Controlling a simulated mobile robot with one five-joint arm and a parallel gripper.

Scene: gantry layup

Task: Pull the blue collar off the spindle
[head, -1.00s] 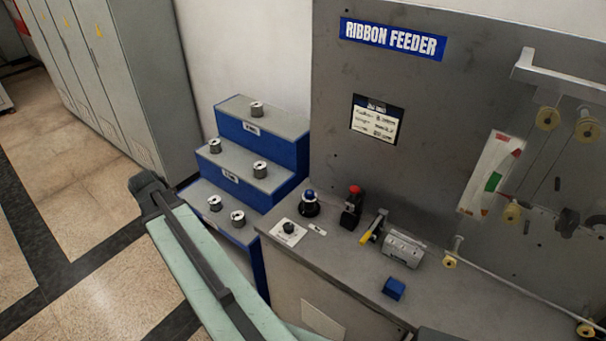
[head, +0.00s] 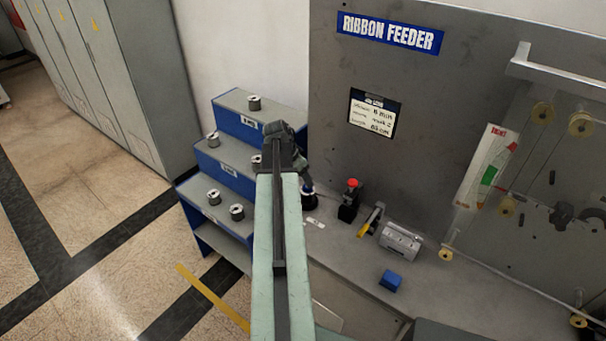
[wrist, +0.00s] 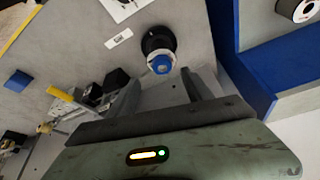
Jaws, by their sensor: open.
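The blue collar (wrist: 161,64) sits on top of the dark spindle (wrist: 157,40), which stands on the grey bench of the ribbon feeder. In the head view the collar (head: 307,188) shows as a small blue patch just below the end of my arm, over the black spindle base (head: 310,202). A silvery ring shows around the collar in the wrist view. My gripper (wrist: 158,87) is open and empty. Its two fingers point toward the collar, one on either side of its line, and appear short of it. In the head view the fingers are mostly hidden.
A black post with a red button (head: 352,184) stands right of the spindle, then a yellow-handled lever (head: 370,220), a metal cylinder (head: 401,240) and a blue block (head: 390,281). Blue-and-grey steps (head: 262,118) with several spools stand left. The feeder panel (head: 400,160) rises behind.

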